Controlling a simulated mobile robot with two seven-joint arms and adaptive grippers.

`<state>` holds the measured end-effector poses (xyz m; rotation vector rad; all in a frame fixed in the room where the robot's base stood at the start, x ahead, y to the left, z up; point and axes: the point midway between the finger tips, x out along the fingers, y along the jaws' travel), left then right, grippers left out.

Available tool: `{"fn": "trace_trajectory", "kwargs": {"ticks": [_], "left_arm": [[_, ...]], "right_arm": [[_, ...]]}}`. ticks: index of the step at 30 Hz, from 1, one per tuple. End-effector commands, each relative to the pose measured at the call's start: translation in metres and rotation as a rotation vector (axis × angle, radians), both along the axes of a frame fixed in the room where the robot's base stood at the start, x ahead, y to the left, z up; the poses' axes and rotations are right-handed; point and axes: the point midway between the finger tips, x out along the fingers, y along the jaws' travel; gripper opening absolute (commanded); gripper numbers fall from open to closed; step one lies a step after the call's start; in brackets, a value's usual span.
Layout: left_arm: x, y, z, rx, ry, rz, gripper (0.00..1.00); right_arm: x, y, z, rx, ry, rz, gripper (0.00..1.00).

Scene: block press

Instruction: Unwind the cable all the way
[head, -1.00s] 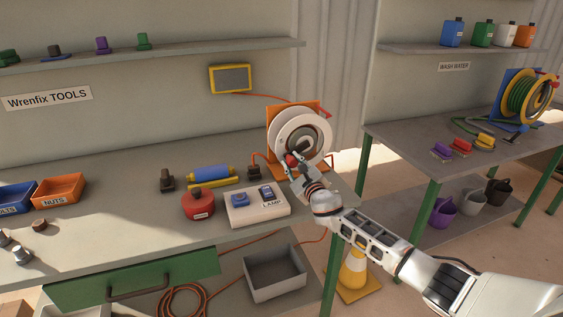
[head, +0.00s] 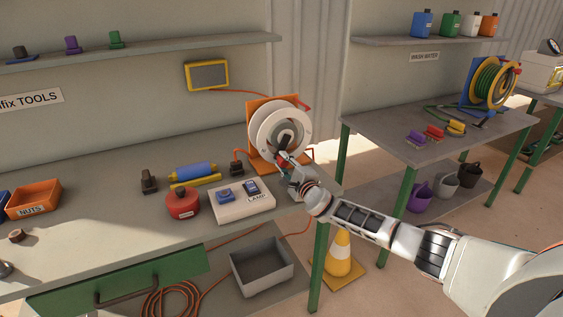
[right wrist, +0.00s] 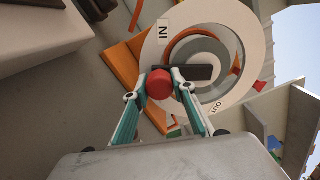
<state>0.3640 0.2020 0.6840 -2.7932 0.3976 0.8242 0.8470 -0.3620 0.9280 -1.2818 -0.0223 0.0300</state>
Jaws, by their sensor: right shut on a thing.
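The cable reel (head: 270,127) stands upright on an orange stand at the right end of the left bench. It has a white disc with a dark crank arm in front of a grey hub. In the right wrist view the disc (right wrist: 243,40) carries the labels IN and OUT. My right gripper (head: 284,162) is at the lower front of the reel. Its fingers are closed on the red crank knob (right wrist: 160,84). How much cable is on the drum is hidden behind the disc. My left gripper is not in view.
Orange cable (head: 165,298) lies coiled below. A second reel (head: 490,82) with green hose stands on the right bench. A cone (head: 340,255) stands below.

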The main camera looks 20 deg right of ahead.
Motion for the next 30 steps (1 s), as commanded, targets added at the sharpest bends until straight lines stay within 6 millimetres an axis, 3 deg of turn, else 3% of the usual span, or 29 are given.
{"fn": "trace_trajectory", "kwargs": {"ticks": [16,17,19,30], "left_arm": [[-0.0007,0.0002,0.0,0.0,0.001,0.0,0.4],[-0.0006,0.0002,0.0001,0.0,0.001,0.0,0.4],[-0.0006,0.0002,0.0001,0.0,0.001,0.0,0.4],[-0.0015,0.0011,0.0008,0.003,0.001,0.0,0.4]], "right_arm": [[0.0001,-0.0026,-0.001,-0.029,-0.001,-0.002,0.0],[0.0001,-0.0026,-0.001,-0.029,-0.001,-0.002,0.28],[0.0001,-0.0026,-0.001,-0.028,-0.001,-0.002,0.42],[-0.0011,-0.0024,-0.0011,-0.027,-0.001,-0.001,0.42]]}}
